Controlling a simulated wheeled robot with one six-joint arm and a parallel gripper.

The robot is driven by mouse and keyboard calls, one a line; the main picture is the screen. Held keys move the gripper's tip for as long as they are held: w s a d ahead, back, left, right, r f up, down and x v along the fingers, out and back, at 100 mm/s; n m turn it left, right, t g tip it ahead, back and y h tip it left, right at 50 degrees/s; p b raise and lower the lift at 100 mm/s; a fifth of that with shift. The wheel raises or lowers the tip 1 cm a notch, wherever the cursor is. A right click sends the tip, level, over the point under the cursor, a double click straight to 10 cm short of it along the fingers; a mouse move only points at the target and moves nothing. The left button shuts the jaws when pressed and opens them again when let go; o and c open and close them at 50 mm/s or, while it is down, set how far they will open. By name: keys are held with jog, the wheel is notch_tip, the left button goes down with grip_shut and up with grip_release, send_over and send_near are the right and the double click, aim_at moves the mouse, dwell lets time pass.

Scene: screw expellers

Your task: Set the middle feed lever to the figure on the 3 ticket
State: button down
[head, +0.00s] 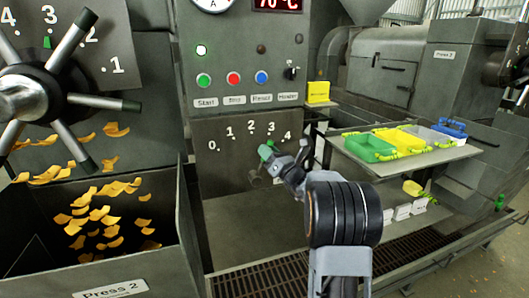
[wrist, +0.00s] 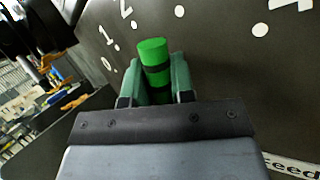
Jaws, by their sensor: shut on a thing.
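The feed lever with a green knob (head: 266,150) stands out from the dark dial plate (head: 225,172), which is marked 0 to 4. My gripper (head: 275,154) is shut on the green knob. In the wrist view the banded green knob (wrist: 155,66) sits between the two jaws (wrist: 158,85), its end sticking out past them. The lever points upward, roughly towards the 2 and 3 marks; I cannot tell its exact setting. My arm hides part of the plate's right side. I cannot make out a ticket marked 3.
A dial with a spoked handwheel (head: 25,95) and a bin of orange flakes (head: 105,225) are at left. Start and other buttons (head: 233,78) sit above the lever. A shelf (head: 450,153) with green, yellow and white trays juts out at right, near my arm. A yellow block (head: 318,92) stands behind.

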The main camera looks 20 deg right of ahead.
jog(key=shift+d+f, duration=0.1)
dwell(0.4)
jog(key=c, duration=1.2)
grip_release()
jog(key=shift+c, duration=0.2)
jog(key=v, duration=1.4)
